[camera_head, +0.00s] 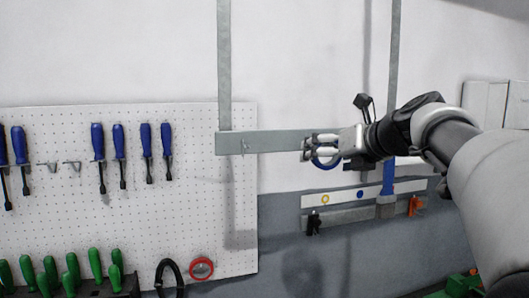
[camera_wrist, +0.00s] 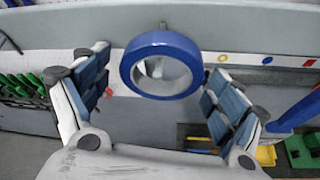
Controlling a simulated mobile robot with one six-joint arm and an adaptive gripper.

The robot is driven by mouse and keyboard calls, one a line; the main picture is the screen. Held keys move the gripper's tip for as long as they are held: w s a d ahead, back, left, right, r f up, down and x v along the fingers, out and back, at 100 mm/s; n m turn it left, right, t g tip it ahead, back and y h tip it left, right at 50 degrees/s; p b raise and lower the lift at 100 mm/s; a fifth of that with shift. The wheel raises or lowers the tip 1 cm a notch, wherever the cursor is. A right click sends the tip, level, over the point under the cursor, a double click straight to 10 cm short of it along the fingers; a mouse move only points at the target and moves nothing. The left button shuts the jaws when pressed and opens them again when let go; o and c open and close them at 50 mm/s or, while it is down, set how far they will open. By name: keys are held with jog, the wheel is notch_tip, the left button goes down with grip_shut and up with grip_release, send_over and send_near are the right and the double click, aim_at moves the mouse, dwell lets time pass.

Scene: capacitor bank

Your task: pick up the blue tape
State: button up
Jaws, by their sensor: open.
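The blue tape (camera_wrist: 160,40) is a ring in the upper middle of the wrist view, in front of a grey horizontal bar (camera_head: 270,141). A small light peg shows through its hole, and it seems to hang there. My gripper (camera_wrist: 157,68) is open, with one finger to the left of the tape and one to the right. Gaps show between the tape and both fingers. In the head view only the lower blue arc of the tape (camera_head: 324,165) shows below my gripper (camera_head: 313,149). The fingers hide the rest.
A pegboard (camera_head: 200,180) with blue screwdrivers (camera_head: 98,145) is on the left. A red tape roll (camera_head: 201,268) and green-handled tools (camera_head: 95,263) are low. Below the bar is a white strip with a yellow ring (camera_head: 325,199). A blue-handled brush (camera_head: 388,180) hangs to the right.

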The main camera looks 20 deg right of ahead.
jog(key=shift+s+r, duration=0.1)
jog(key=shift+s, duration=0.1)
jog(key=shift+c, duration=0.5)
jog(key=c, duration=1.1)
